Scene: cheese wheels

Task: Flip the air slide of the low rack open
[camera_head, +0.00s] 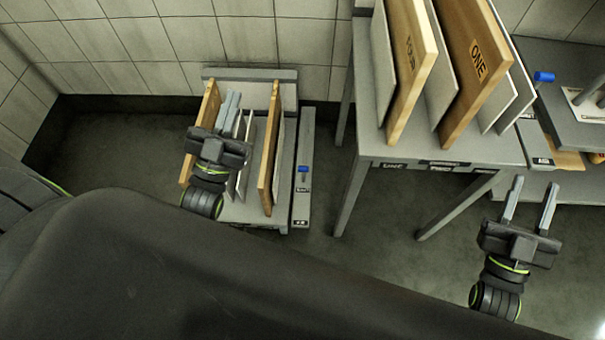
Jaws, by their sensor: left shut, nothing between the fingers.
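The low rack (250,75) stands on the floor by the tiled wall and holds upright wooden and pale boards. Along its right side runs a long grey strip (306,130) with a blue knob (303,169) near its middle and small labels towards its near end; it looks like the air slide. Whether it is open I cannot tell. My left gripper (232,98) is shut and empty, over the left part of the low rack, left of the strip and apart from the knob. It hides part of the boards. My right gripper (534,184) is open and empty, far right.
A taller grey table (440,148) with upright boards marked FOUR (408,60) and ONE (475,65) stands right of the low rack. Another blue knob (544,77) shows beside it. Floor is clear between strip and table leg (345,200). My own dark body fills the lower left.

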